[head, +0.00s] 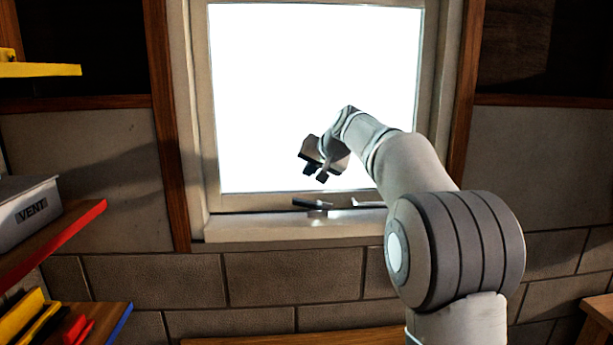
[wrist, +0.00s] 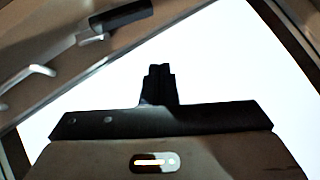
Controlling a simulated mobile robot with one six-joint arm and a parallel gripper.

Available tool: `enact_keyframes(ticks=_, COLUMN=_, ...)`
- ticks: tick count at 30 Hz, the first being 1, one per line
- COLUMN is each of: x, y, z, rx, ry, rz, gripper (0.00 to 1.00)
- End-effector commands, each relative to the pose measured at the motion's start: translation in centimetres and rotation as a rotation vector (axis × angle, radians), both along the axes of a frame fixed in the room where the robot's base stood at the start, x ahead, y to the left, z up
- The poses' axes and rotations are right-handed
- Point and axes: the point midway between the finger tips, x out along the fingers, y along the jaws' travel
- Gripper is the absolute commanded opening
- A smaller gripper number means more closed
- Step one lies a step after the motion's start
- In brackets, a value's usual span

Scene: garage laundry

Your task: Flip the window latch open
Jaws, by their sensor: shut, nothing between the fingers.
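The window latch (head: 312,204) sits on the bottom rail of the window frame, with a dark handle lying roughly flat and pointing left in the head view. In the wrist view the latch (wrist: 120,17) is at the upper left, its dark handle reaching right from a pale base. My gripper (head: 315,173) is above the latch in the head view, in front of the bright pane and apart from the latch. The wrist view shows my gripper (wrist: 159,70) with its fingers together and nothing between them.
The window pane (head: 290,80) is blank white. Shelves with a grey VENT box (head: 25,212) stand at the left. A wooden surface (head: 598,308) is at the lower right.

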Motion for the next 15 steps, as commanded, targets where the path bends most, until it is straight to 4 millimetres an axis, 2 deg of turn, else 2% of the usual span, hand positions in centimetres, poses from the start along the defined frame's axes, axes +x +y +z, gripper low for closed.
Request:
enact_keyframes(ticks=1, x=-1.1, y=-0.3, z=0.4, rx=-0.001, ry=-0.007, rz=-0.001, gripper=0.00)
enact_keyframes(ticks=6, x=-3.7, y=-0.9, z=3.1, rx=-0.001, ry=-0.005, rz=0.000, gripper=0.00)
enact_keyframes(ticks=15, x=-6.0, y=-1.5, z=5.4, rx=0.000, ry=-0.003, rz=-0.001, gripper=0.00)
